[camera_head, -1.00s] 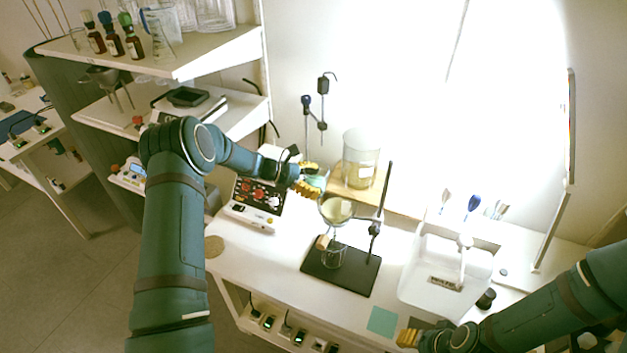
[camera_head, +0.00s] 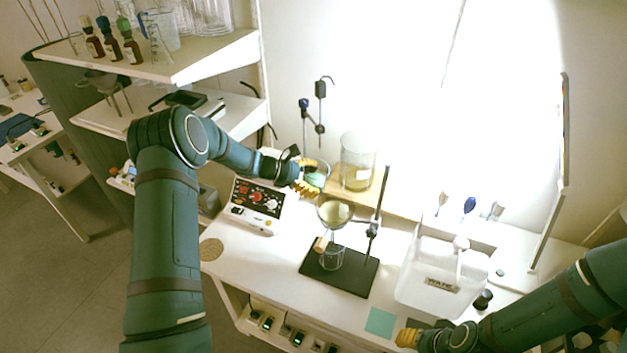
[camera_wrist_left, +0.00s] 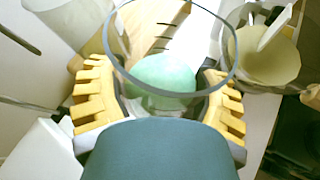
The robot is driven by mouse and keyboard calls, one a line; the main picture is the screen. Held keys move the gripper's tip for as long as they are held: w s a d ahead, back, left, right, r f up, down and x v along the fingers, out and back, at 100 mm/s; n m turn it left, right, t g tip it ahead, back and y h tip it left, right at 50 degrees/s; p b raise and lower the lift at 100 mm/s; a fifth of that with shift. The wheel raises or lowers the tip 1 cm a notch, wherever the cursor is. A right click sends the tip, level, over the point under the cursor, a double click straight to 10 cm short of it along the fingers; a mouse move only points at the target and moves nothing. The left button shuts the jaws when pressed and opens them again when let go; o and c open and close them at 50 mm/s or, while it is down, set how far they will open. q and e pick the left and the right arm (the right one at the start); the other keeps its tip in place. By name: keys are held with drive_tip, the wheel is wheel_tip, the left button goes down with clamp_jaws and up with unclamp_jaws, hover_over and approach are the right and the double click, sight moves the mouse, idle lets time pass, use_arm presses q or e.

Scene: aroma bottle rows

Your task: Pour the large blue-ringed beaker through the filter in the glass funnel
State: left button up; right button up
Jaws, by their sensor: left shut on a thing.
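My left gripper (camera_head: 308,178) is shut on a glass beaker (camera_head: 319,171) with pale green contents. In the left wrist view the yellow fingers (camera_wrist_left: 160,100) flank this beaker (camera_wrist_left: 163,72), and its round rim faces the camera. I cannot make out a blue ring on it. The glass funnel (camera_head: 335,212) with pale filter hangs on a stand to the lower right of the held beaker, apart from it. It also shows in the left wrist view (camera_wrist_left: 268,58). A small glass vessel (camera_head: 332,257) stands below the funnel. My right gripper (camera_head: 408,338) is low by the table front; its jaw opening is unclear.
A large beaker (camera_head: 357,160) with yellowish contents stands on a wooden board behind the funnel. The stand's rod (camera_head: 379,215) rises right of the funnel. A white bin (camera_head: 435,285) is at right.

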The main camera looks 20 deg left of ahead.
sight(327, 170)
use_arm(q)
drive_tip(key=shift+s+d+r+t+p, duration=0.1)
drive_tip(key=shift+r+t+p, duration=0.1)
drive_tip(key=shift+r, duration=0.45)
drive_tip(key=shift+d+r+t+p, duration=0.1)
drive_tip(key=shift+r+p, duration=0.05)
drive_tip(key=shift+r, duration=0.5)
drive_tip(key=shift+r+m, duration=0.25)
drive_tip(key=shift+m, duration=0.05)
drive_tip(key=shift+r+y, duration=0.1)
drive_tip(key=shift+y, duration=0.2)
drive_tip(key=shift+s+d+r, duration=0.15)
drive_tip(key=shift+r, duration=0.05)
drive_tip(key=shift+r, duration=0.3)
drive_tip(key=shift+s+d+r+m, duration=0.1)
drive_tip(key=shift+m, duration=0.2)
drive_tip(key=shift+s+d+r+t+y+b, duration=0.1)
drive_tip(key=shift+d+r+t+y+b, duration=0.05)
drive_tip(key=shift+r+t+y+b, duration=0.2)
drive_tip(key=shift+s+d+r+m+b, duration=0.2)
drive_tip(key=shift+m+b, duration=0.1)
drive_tip(key=shift+b, duration=0.2)
drive_tip(key=shift+s+d+r+m+t+y+b, duration=0.25)
drive_tip(key=shift+m+y+b, duration=0.2)
drive_tip(key=shift+b, duration=0.6)
